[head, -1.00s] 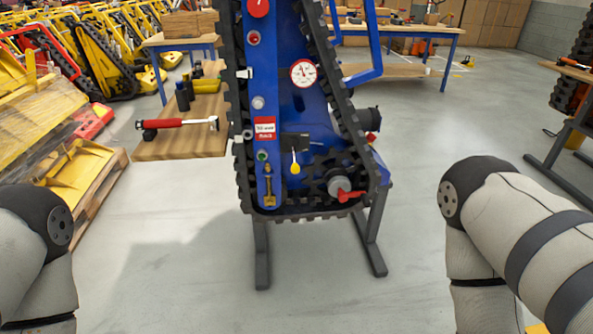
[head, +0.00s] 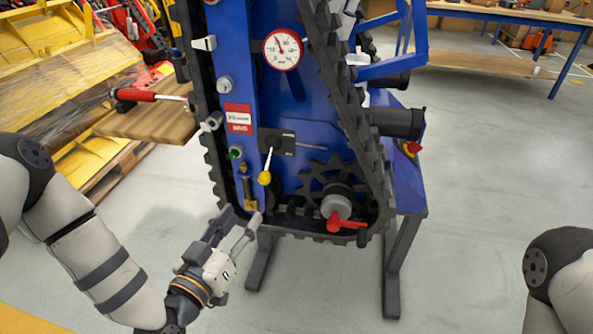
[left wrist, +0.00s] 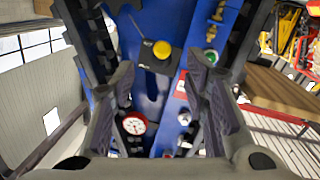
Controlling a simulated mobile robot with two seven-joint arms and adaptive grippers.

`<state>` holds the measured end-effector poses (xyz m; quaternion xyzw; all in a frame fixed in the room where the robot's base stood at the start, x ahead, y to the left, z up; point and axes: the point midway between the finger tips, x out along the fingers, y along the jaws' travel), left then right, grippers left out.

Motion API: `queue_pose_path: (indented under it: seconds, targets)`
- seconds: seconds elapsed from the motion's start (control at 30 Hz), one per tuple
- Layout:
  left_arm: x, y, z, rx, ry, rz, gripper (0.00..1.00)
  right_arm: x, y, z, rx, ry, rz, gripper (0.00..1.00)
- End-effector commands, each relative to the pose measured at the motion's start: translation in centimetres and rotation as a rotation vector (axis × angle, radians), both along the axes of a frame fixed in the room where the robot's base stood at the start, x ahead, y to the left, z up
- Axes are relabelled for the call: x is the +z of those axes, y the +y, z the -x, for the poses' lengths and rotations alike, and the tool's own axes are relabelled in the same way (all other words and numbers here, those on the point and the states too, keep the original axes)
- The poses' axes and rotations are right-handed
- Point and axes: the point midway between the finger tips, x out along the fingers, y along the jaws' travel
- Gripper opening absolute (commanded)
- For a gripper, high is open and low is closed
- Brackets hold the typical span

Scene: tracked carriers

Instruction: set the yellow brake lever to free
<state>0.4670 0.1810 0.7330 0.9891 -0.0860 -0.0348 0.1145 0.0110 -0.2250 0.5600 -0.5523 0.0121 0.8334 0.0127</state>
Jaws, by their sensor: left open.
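The brake lever (head: 265,178) is a thin rod with a yellow knob, hanging down from a black plate (head: 277,142) on the blue carrier (head: 300,120). In the left wrist view the yellow knob (left wrist: 161,49) shows ahead, beyond and between the fingertips. My left gripper (head: 241,222) is open and empty, below and a little left of the knob, apart from it. Its two fingers also show in the left wrist view (left wrist: 160,82). My right gripper is out of view; only part of my right arm shows at the lower right of the head view.
A red handle (head: 345,224) on a grey hub sits right of the lever. A brass fitting (head: 249,192) and a green button (head: 236,153) are close on the left. A black track (head: 205,130) edges the carrier. A wooden bench (head: 150,122) with a red-handled tool stands left.

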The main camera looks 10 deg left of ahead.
Motion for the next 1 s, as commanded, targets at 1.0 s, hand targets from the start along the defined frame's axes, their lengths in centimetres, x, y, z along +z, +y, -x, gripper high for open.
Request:
queue_pose_path:
  seconds: [1.0]
  targets:
    - [0.9,-1.3,-12.5,0.02,-0.046,0.0,0.42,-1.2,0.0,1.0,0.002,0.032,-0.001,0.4]
